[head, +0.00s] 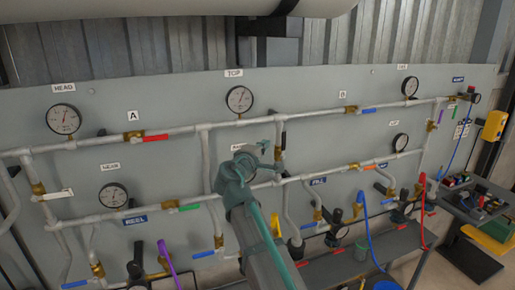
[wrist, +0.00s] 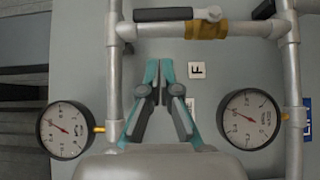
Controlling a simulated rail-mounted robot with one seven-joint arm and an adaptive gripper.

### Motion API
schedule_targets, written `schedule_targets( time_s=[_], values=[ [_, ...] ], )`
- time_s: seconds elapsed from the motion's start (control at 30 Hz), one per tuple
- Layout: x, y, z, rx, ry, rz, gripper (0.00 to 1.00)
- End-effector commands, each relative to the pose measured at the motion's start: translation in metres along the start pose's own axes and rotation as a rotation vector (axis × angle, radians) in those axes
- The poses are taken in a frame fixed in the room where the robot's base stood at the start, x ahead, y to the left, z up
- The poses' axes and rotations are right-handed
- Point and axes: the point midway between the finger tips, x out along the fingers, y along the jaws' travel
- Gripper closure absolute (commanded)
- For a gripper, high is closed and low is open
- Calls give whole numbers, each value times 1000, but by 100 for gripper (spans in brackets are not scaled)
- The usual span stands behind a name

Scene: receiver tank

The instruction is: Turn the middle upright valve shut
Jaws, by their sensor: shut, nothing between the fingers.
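The middle upright valve has a brass body (wrist: 207,31) and a black lever (wrist: 165,14) in the wrist view. The lever lies along its pipe, beside it. In the head view the brass body (head: 278,153) and upright black lever (head: 284,139) show just right of my gripper (head: 267,152). In the wrist view my gripper (wrist: 159,70) is shut and empty. Its fingertips appear below the valve's pipe in the picture, with the lever beyond that pipe. I see no contact with the lever, though the depth gap is hard to judge.
Two pipe rails cross the board, joined by upright pipes. In the wrist view a gauge (wrist: 67,130) stands left of my fingers and another gauge (wrist: 248,119) right. Red (head: 143,139) and green (head: 190,207) levers sit nearby. A bench with tools (head: 478,200) stands at right.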

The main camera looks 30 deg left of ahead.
Motion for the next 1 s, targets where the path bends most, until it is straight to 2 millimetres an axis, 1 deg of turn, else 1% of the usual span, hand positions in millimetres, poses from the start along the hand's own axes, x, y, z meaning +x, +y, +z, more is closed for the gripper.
schedule_targets(
  time_s=[0.03,0.1,0.2,0.33,0.5,0.8,0.9,1.0],
  values=[
    [11,3,-1,-1,-2,-1,100],
    [17,3,10,-1,-3,-1,100],
    [26,2,19,-1,-2,-1,100],
    [33,1,25,0,-1,-1,100],
    [36,0,29,0,0,-1,100],
    [36,0,28,1,0,-1,100],
    [35,0,26,5,4,-5,100],
    [31,2,18,17,15,-17,100]
  ],
)
